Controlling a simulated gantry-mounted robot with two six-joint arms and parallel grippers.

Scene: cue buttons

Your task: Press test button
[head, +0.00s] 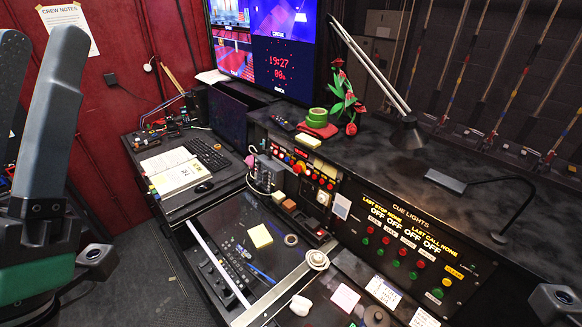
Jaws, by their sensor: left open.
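The cue lights panel (405,240) is on the sloped front of the desk at right. My left gripper (42,40) is open and empty, raised at the far left, well apart from the panel. My right gripper's fingers are not in view.
A black desk lamp (408,133) and a bent gooseneck lamp (508,210) stand on the desktop around the panel. Paper notes (383,291) lie below the panel.

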